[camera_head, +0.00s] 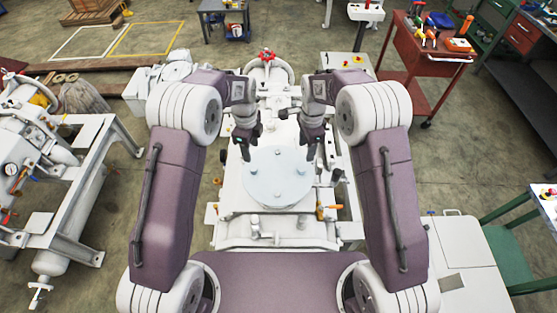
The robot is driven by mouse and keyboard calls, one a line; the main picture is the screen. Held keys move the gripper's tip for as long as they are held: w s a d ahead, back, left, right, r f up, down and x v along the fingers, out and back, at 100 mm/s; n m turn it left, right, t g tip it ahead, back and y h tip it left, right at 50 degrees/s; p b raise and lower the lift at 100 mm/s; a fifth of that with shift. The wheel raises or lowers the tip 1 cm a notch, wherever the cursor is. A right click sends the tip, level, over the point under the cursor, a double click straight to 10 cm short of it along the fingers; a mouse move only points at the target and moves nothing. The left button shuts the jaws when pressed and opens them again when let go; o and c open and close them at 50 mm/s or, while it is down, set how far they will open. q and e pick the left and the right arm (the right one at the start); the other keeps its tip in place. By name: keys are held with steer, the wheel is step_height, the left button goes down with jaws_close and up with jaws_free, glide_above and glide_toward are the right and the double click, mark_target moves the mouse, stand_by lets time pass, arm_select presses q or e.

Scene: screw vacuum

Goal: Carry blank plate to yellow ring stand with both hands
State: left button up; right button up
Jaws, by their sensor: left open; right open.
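The blank plate, a pale blue-white round disc (279,177) with small knobs, lies flat on top of the white machine in the middle of the head view. My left gripper (244,152) is open and points down at the disc's upper left edge. My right gripper (313,152) is open and points down at the disc's upper right edge. I cannot tell whether the fingers touch the disc. I cannot make out a yellow ring stand for certain in this view.
The white machine (232,222) has an orange handle at its right and a red-knobbed wheel (267,55) behind. Another white machine frame (70,195) stands left. A red tool cart (420,52) stands at the back right. Yellow and white squares mark the floor at the back left.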

mark_target(254, 169)
arm_select(q)
steer(key=shift+s+d, duration=0.2)
steer(key=shift+s, duration=0.7)
steer(key=f, duration=0.9)
steer(key=shift+w, duration=0.2)
arm_select(e)
steer(key=f, duration=0.3)
steer(key=s+f, duration=0.1)
steer(key=f, duration=0.5)
steer(key=shift+s+a, duration=0.2)
steer(key=shift+a, duration=0.15)
arm_select(q)
steer(key=shift+s, duration=0.1)
jaws_close()
arm_select(e)
steer(key=shift+s, duration=0.1)
jaws_close()
arm_select(q)
steer(key=shift+r, duration=0.1)
arm_select(e)
steer(key=shift+r, duration=0.1)
